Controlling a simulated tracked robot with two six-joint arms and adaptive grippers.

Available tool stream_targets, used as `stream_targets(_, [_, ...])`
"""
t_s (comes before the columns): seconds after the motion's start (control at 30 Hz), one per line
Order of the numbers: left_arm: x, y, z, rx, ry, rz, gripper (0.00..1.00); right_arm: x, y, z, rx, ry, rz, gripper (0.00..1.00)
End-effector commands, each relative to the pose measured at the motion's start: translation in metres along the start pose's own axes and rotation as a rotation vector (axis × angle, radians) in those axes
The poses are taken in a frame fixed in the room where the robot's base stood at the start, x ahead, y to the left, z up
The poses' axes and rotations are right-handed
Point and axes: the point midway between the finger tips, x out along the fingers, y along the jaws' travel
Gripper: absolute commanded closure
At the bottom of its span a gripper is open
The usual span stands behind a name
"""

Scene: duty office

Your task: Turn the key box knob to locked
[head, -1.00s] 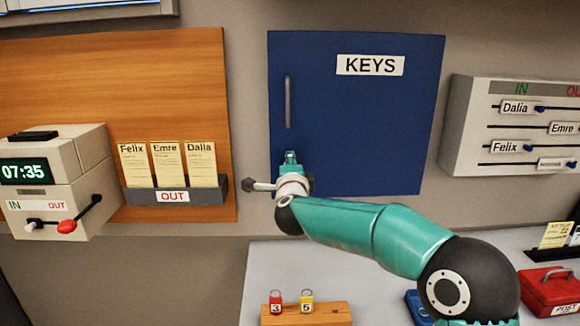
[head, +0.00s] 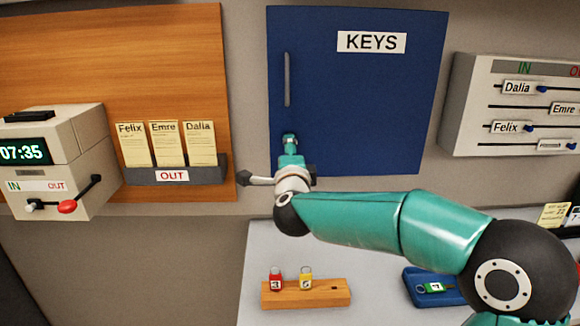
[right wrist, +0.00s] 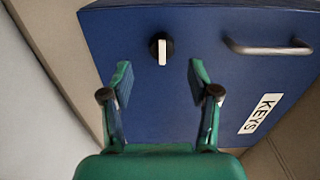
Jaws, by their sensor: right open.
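The blue key box (head: 372,95) hangs on the wall, its door shut, with a KEYS label and a vertical grey handle (head: 287,80). In the right wrist view the knob (right wrist: 161,50) is a black disc with a white bar, on the blue door (right wrist: 200,75). My right gripper (right wrist: 160,72) is open, its two fingers on either side of the knob in that picture and apart from it. In the head view my right gripper (head: 290,145) is at the door's lower left, and the knob is hidden there. My left gripper is not in view.
A card rack (head: 178,174) and time clock (head: 55,165) are at left. A sliding name board (head: 510,140) is at right. Below, the desk holds a wooden key stand (head: 306,294) and a blue tray (head: 418,276) with a green-tagged key.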

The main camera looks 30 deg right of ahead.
Motion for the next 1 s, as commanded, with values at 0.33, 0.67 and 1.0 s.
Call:
stream_targets(0.33, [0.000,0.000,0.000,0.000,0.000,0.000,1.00,-0.055,0.001,0.001,0.000,-0.003,0.002,0.39])
stream_targets(0.67, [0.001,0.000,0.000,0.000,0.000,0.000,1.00,-0.060,0.001,0.001,0.000,-0.001,0.001,0.39])
stream_targets(1.0, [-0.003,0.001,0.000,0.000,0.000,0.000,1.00,-0.060,-0.003,0.001,0.000,-0.001,0.001,0.39])
